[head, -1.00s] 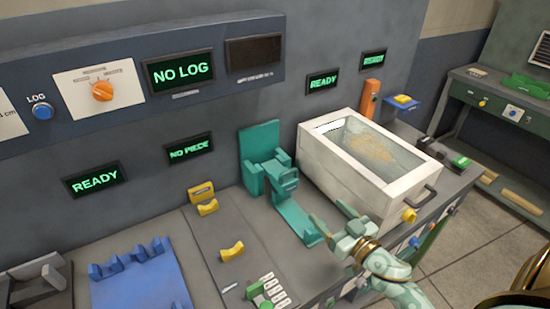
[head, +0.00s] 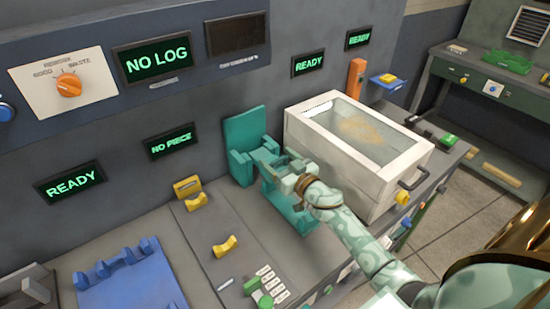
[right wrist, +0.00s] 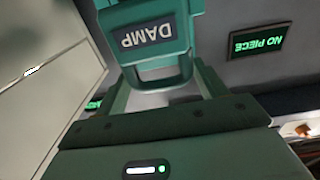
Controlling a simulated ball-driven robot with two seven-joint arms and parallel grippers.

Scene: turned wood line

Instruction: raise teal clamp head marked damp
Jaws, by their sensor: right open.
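The teal clamp (head: 243,140) stands against the back wall, left of the white box, with its lower teal plate (head: 303,222) in front. In the right wrist view its head shows a dark DAMP label (right wrist: 147,36), upside down, with a looped teal handle (right wrist: 158,84) below it. My right gripper (head: 281,172) is at the clamp head and partly covers it in the head view. In the right wrist view its two fingers (right wrist: 162,80) are open, one on each side of the handle; I cannot tell whether they touch it. My left gripper is not in view.
The white glass-topped box (head: 365,185) with a handle stands close to the right of the clamp. Yellow cradles (head: 225,246) and a blue rack (head: 133,280) lie to the left. Wall screens read NO LOG (head: 152,62), NO PIECE (head: 170,141) and READY (head: 70,183).

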